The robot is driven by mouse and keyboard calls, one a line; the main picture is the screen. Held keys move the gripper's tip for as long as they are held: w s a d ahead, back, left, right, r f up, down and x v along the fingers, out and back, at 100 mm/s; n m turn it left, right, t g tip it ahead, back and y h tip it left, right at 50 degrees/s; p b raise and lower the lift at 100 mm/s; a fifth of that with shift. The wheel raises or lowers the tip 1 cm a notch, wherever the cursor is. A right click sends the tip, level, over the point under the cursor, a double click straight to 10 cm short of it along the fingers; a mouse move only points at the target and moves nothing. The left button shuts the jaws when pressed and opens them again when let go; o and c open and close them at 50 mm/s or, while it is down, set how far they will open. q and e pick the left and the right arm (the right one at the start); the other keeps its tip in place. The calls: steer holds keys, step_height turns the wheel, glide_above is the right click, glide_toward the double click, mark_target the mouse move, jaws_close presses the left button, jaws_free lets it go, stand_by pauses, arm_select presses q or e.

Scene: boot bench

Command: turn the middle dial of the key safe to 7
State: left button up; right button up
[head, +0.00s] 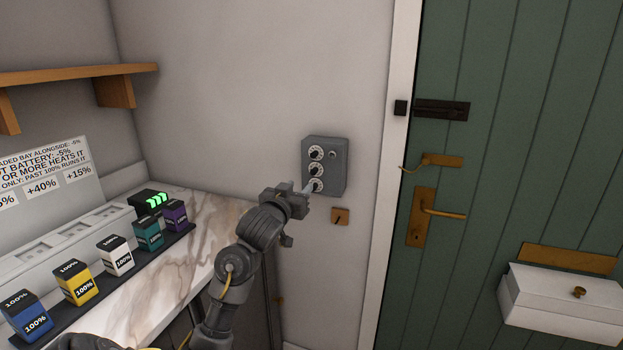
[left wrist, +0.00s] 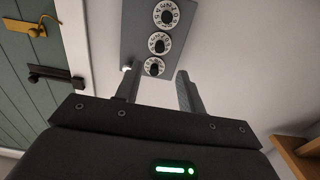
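The grey key safe (head: 340,168) is on the wall left of the door, with three white-ringed dials in a column. Its middle dial (head: 316,170) has a dark knob; the ring's figures are too small to read surely. My left gripper (head: 309,187) is in front of the safe's lower part, overlapping the bottom dial in the head view. The left wrist view is upside down: the middle dial (left wrist: 159,43) is beyond the fingertips and the top dial (left wrist: 154,67) shows between them. The fingers are apart with nothing between them. Contact is not visible. My right gripper is not in view.
A brass plate (head: 340,216) is on the wall below the safe. The green door (head: 480,100) with brass handle (head: 440,211) is to the right. A marble counter (head: 215,225) with several coloured batteries is at left, beneath a wooden shelf (head: 70,74).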

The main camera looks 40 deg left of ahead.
mark_target(313, 173)
arm_select(q)
steer(key=x, duration=0.9)
steer(key=shift+w+p, duration=0.2)
steer(key=shift+p, duration=0.2)
steer(key=shift+w+a, duration=0.2)
steer(key=shift+w, duration=0.15)
